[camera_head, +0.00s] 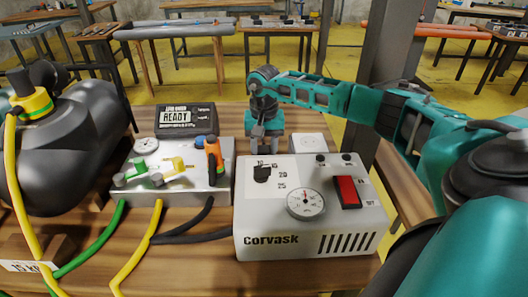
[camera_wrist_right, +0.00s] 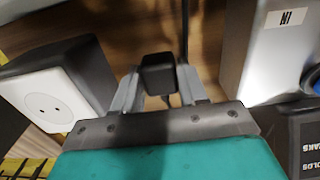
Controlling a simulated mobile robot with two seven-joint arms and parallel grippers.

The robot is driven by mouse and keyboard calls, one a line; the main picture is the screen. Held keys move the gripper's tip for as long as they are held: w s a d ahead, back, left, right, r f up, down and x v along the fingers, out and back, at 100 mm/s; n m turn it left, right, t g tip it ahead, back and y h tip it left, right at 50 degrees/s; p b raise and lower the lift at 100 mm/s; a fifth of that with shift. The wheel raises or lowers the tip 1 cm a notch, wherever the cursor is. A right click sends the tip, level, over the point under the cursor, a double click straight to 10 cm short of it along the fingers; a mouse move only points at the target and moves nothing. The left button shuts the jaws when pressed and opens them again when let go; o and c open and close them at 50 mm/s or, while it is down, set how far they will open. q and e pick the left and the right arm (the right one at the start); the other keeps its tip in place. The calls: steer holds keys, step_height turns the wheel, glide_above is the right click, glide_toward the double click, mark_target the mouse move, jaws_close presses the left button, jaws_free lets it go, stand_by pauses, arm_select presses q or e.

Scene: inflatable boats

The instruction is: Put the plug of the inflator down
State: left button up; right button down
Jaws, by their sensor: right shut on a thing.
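My right gripper (camera_head: 265,136) is behind the white inflator box marked Corvask (camera_head: 275,222), its fingers pointing down. In the right wrist view the gripper (camera_wrist_right: 160,88) is shut on a black plug (camera_wrist_right: 158,72), with a dark cable (camera_wrist_right: 185,30) running away from it. The inflator hides the plug in the head view. A white socket (camera_head: 309,141) stands just right of the gripper. It also shows in the right wrist view (camera_wrist_right: 42,108), apart from the plug, its face empty with two holes visible. My left gripper is not in view.
A metal manifold box (camera_head: 190,196) with green and yellow valves and an orange-black handle stands left of the inflator. A sign reading READY (camera_head: 180,117) is behind it. A dark boat tube (camera_head: 70,150) lies at left. Wooden tabletop (camera_head: 225,112) shows bare behind the boxes.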

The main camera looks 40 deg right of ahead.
mark_target(264, 149)
steer(key=shift+f, duration=0.55)
steer(key=shift+f+b, duration=0.5)
steer(key=shift+f, duration=0.15)
steer(key=c, duration=0.6)
jaws_free()
steer(key=shift+r, duration=0.1)
step_height(264, 149, up, 13)
steer(key=p, duration=0.1)
steer(key=shift+p, duration=0.4)
